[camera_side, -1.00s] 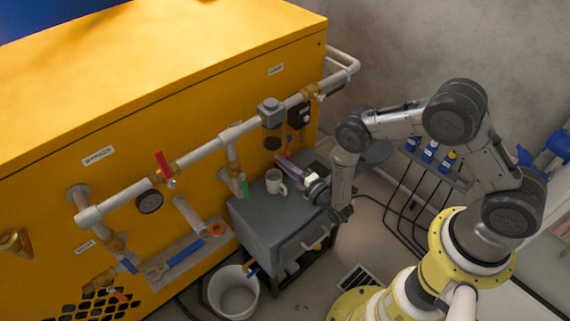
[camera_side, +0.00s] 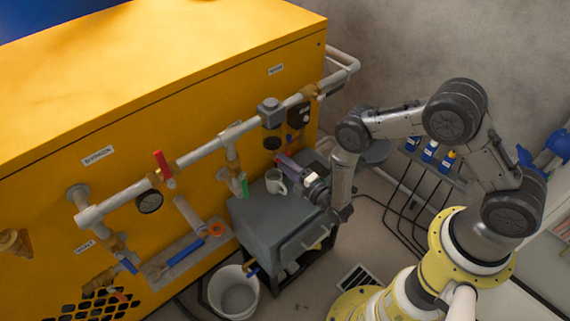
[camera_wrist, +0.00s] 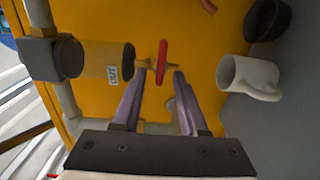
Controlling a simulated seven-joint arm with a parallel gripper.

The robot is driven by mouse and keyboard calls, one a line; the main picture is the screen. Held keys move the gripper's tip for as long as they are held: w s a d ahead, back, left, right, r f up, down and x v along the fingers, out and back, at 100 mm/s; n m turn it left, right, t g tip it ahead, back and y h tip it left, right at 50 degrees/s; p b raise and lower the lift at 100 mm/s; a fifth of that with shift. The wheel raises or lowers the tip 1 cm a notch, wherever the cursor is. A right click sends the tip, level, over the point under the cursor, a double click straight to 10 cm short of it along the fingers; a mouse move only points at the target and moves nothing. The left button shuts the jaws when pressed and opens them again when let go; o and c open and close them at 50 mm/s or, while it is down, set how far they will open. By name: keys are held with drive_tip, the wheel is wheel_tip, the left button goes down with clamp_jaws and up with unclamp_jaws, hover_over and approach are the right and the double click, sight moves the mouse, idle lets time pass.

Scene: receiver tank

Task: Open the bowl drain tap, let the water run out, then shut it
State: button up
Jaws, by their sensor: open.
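The filter bowl (camera_wrist: 105,60) is a brownish cylinder with a small label, below a grey head (camera_wrist: 50,58). The head also shows on the pipe in the side view (camera_side: 270,108). The drain tap, with a red lever (camera_wrist: 162,62), sits at the bowl's end; the lever lies crosswise to the bowl's axis. My gripper (camera_wrist: 159,73) is open, with its two purple fingers either side of the lever in the wrist view. I cannot tell whether they touch it. In the side view my gripper (camera_side: 289,162) points at the yellow panel, and the tap is hard to make out.
A white mug (camera_wrist: 245,75) is close right of the fingers; it also shows on the grey cabinet (camera_side: 276,182). A dark round container (camera_wrist: 267,18) is beyond it. A white bucket (camera_side: 234,292) stands on the floor. Another red-handled valve (camera_side: 163,165) is on the pipe at left.

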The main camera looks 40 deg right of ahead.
drive_tip(key=s, duration=1.4)
